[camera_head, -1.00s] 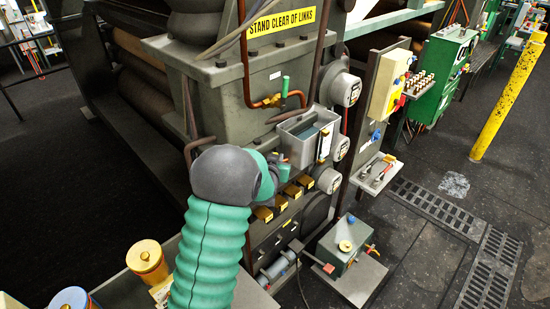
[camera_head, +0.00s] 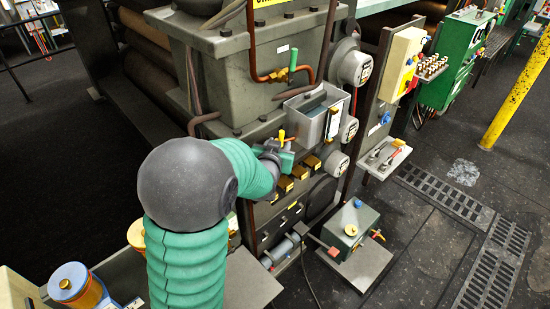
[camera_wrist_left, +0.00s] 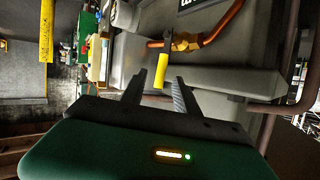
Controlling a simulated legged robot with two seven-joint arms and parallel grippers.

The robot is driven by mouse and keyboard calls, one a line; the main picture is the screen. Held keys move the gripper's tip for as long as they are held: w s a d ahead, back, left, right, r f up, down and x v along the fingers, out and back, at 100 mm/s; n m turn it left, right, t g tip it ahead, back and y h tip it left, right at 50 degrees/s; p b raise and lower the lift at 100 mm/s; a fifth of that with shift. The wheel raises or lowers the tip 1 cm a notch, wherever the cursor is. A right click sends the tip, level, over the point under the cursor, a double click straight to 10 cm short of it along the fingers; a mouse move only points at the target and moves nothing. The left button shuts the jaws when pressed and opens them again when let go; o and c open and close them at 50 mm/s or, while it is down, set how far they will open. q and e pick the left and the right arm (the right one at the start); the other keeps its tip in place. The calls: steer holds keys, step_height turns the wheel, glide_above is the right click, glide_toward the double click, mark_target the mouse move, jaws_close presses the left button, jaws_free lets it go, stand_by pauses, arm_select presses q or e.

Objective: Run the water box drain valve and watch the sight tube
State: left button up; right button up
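The water box (camera_head: 303,104) is an open grey tank on the machine's side, with dark water inside. A pale upright strip on its front, apparently the sight tube (camera_head: 333,122), is too small to read a level. Below the box, a short copper pipe carries a valve with a yellow handle (camera_head: 282,135). In the left wrist view, the yellow handle (camera_wrist_left: 162,70) hangs from a brass valve body (camera_wrist_left: 185,42). My left gripper (camera_wrist_left: 154,84) is open, its fingertips on either side of the handle's end, with no visible grip. My right gripper is out of view.
A second valve with a green handle (camera_head: 293,60) sits on a copper pipe above. Round gauges (camera_head: 354,67) line the right edge. A green box (camera_head: 350,224) stands on a low platform below. Floor grates (camera_head: 445,195) and open floor lie right.

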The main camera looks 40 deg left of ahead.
arm_select(q)
steer(key=v, duration=0.7)
steer(key=shift+b, duration=0.35)
steer(key=shift+a, duration=0.1)
steer(key=s+d+f+m+g+h+b, duration=0.25)
steer(key=d+f+h+b, duration=0.3)
steer(key=d+f, duration=0.85)
steer(key=s+d+f+m+g+h+b, duration=0.1)
steer(key=s+d+f+g+b, duration=0.3)
steer(key=s+f, duration=0.7)
steer(key=d+f+m+g, duration=0.1)
steer(key=d+f+g, duration=0.1)
steer(key=d, duration=0.2)
steer(key=shift+f+g+h+b, duration=0.35)
